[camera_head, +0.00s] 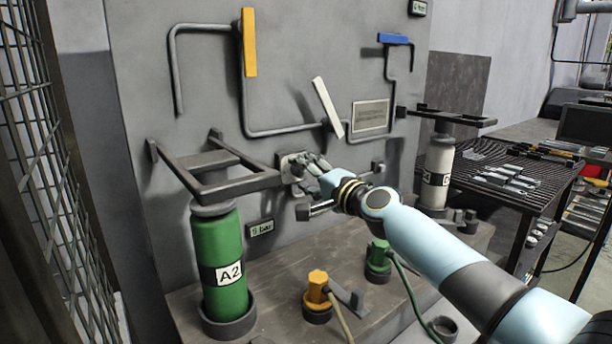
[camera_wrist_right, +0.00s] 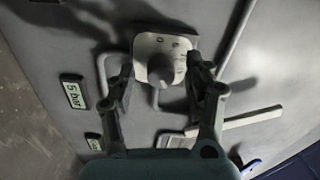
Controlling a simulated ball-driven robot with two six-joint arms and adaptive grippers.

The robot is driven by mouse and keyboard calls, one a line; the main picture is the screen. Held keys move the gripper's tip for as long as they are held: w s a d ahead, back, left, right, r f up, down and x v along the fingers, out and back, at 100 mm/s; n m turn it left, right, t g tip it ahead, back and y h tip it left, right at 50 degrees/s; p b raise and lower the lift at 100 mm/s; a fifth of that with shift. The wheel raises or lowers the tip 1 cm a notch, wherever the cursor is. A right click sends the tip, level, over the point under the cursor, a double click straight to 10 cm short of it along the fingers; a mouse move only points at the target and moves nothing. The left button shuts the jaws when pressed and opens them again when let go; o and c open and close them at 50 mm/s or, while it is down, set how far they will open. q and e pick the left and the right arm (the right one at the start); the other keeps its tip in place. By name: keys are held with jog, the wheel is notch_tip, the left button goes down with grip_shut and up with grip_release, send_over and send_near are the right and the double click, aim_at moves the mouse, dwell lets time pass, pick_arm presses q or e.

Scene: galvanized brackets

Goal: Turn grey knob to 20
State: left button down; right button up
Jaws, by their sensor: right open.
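The grey knob (camera_wrist_right: 166,70) sits on a pale dial plate (camera_wrist_right: 147,43) with small dark marks, too blurred to read, in the right wrist view. In the head view the plate (camera_head: 286,170) shows on the grey panel, and the knob is mostly hidden behind my right gripper (camera_head: 308,172). In the right wrist view my right gripper (camera_wrist_right: 162,74) is open, with one finger on each side of the knob. I see gaps between fingers and knob there; whether a fingertip touches is unclear. My left gripper is not in view.
A green A2 cylinder (camera_head: 222,262) stands at left below a dark bracket (camera_head: 210,182). Pipes with a yellow handle (camera_head: 249,45), white handle (camera_head: 327,106) and blue handle (camera_head: 393,39) run above. Yellow (camera_head: 317,287) and green (camera_head: 378,258) fittings stand below. A "5 bar" label (camera_head: 260,228) is nearby.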

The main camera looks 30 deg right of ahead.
jog(key=shift+s, duration=0.1)
jog(key=s+d, duration=0.1)
jog(key=s, duration=1)
jog(key=shift+s+d, duration=0.35)
